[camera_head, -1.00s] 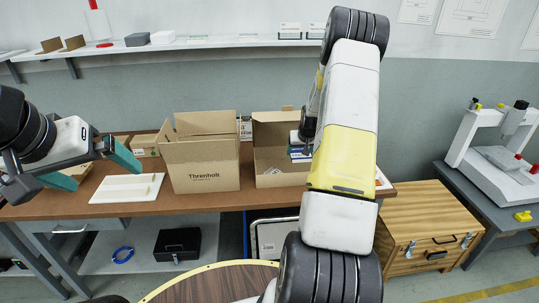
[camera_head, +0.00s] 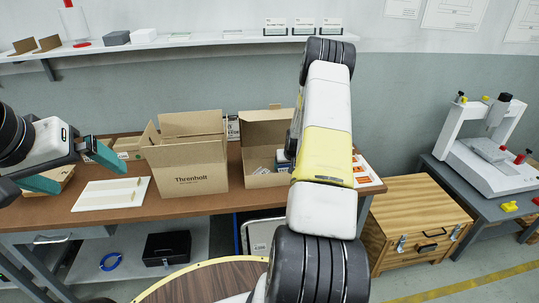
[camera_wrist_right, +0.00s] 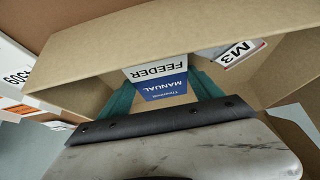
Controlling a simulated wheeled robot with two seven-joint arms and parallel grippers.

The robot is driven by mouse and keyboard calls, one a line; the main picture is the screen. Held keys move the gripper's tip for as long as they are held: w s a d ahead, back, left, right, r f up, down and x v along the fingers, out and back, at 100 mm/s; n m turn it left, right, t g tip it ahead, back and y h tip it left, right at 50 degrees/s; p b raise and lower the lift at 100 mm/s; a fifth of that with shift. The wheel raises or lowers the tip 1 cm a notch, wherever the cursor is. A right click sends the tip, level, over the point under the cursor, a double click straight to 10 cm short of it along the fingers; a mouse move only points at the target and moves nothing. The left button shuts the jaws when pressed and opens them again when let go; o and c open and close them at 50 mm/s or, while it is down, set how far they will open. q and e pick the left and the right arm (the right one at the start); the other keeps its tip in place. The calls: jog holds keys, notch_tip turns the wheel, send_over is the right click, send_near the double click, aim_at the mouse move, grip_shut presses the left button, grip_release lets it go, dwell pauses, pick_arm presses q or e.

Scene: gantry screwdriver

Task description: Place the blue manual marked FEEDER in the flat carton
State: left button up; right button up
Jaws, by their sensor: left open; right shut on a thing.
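The blue-and-white manual marked FEEDER (camera_wrist_right: 160,82) is between the teal fingers of my right gripper (camera_wrist_right: 165,76), which is shut on it. In the head view my right arm hides most of that gripper; a small blue patch (camera_head: 284,161) shows beside it at the open brown carton (camera_head: 266,181). The right wrist view shows a cardboard wall (camera_wrist_right: 150,45) close around the manual. My left gripper (camera_head: 88,180) is open and empty over the left of the table. A low brown carton (camera_head: 62,173) shows behind it. I cannot tell for certain which carton is the flat one.
A tall open Threnholt carton (camera_head: 188,172) stands left of the carton at my right gripper. A box marked M3 (camera_wrist_right: 237,53) lies beyond the manual. A white board (camera_head: 112,194) lies on the table (camera_head: 150,213). A wooden chest (camera_head: 415,222) stands right.

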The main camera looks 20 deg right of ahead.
jog(key=o, duration=1.5)
jog(key=shift+f, duration=0.1)
jog(key=shift+c, duration=0.2)
